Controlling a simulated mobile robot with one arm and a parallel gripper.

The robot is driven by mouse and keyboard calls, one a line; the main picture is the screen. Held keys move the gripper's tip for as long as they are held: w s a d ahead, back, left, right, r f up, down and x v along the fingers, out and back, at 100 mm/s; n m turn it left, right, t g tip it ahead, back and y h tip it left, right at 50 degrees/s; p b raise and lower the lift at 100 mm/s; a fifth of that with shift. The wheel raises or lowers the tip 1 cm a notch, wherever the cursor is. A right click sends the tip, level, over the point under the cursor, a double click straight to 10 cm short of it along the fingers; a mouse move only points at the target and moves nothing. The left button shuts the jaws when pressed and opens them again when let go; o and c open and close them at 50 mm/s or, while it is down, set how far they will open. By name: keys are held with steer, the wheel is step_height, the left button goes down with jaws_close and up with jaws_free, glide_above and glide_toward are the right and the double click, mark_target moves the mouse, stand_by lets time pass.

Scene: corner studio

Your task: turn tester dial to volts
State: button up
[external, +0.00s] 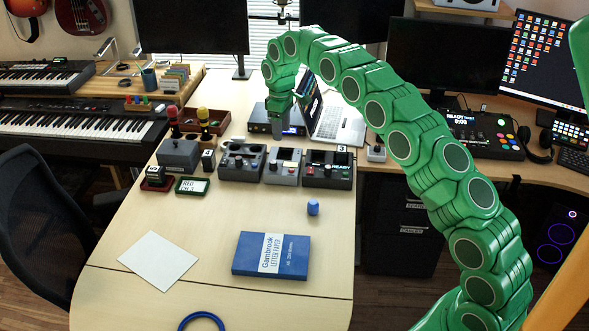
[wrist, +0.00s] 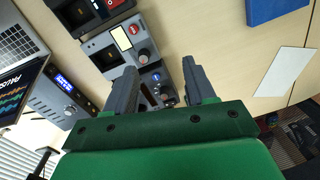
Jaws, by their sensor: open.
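A row of three grey and black panel boxes stands on the desk: a left box (external: 242,160), a middle box (external: 282,166) with a pale screen, and a right box (external: 328,170) with a lit display. I cannot tell for sure which is the tester. My gripper (external: 291,132) hangs above the back of the row, open and empty. In the wrist view, my gripper (wrist: 158,70) has its two fingers apart, with a box and its knob (wrist: 166,98) showing between them. The middle box's knob (wrist: 142,57) lies beside the left finger. The dial settings are too small to read.
An open laptop (external: 338,122) and a blue-lit unit (external: 259,123) stand behind the row. In front lie a blue cylinder (external: 313,207), a blue paper pack (external: 272,256) and a white sheet (external: 158,261). The front desk is mostly clear.

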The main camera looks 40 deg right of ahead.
steer(key=n, duration=0.1)
glide_above(273, 162)
step_height(273, 162, down, 10)
steer(key=shift+d+r, duration=0.1)
steer(key=shift+r, duration=0.15)
steer(key=shift+f, duration=4)
jaws_close()
